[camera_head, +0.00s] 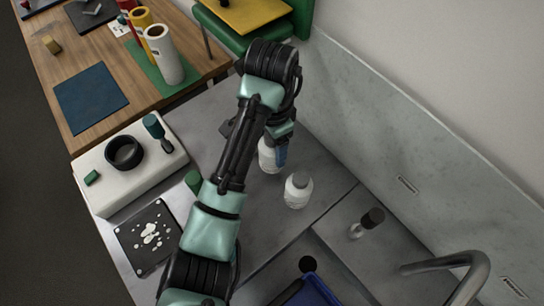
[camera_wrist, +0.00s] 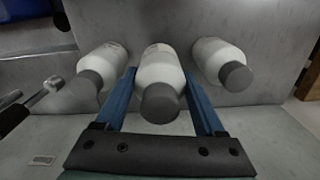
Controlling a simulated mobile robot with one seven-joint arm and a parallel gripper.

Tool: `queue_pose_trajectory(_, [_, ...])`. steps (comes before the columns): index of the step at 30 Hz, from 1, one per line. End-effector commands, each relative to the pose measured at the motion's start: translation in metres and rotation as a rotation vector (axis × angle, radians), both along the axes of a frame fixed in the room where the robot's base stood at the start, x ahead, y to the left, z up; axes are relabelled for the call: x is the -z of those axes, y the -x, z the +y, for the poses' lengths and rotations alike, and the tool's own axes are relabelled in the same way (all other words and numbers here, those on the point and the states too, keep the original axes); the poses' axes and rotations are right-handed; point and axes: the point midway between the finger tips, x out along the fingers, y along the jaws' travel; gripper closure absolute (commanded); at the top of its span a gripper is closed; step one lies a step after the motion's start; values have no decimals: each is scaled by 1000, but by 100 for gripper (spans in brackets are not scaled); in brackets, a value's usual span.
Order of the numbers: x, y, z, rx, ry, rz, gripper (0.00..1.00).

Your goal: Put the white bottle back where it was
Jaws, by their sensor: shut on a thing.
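Three white bottles with grey caps show side by side in the wrist view. The middle white bottle (camera_wrist: 160,75) is between the two blue fingers of my gripper (camera_wrist: 160,98), which is shut on it. One white bottle (camera_wrist: 103,66) is left of the fingers and another (camera_wrist: 220,62) is right of them, both outside the grip. In the head view my gripper (camera_head: 281,152) is over the grey counter. One white bottle (camera_head: 298,190) stands clear there; another (camera_head: 268,157) is partly hidden by my gripper. I cannot tell whether the held bottle touches the surface.
A white block (camera_head: 135,170) with a black ring and a green-handled tool is at left, near a dark spotted plate (camera_head: 150,237). A dark-capped fitting (camera_head: 370,219), a tap (camera_head: 450,264) and a blue bin (camera_head: 310,290) are at lower right. A wall panel (camera_head: 400,130) bounds the counter.

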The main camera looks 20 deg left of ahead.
Motion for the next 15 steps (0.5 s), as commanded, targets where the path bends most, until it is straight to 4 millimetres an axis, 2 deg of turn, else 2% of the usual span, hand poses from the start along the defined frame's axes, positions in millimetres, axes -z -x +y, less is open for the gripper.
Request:
queue_pose_trajectory(9, [40,0,0,0,1,1,100])
queue_pose_trajectory(15, [40,0,0,0,1,-1,100])
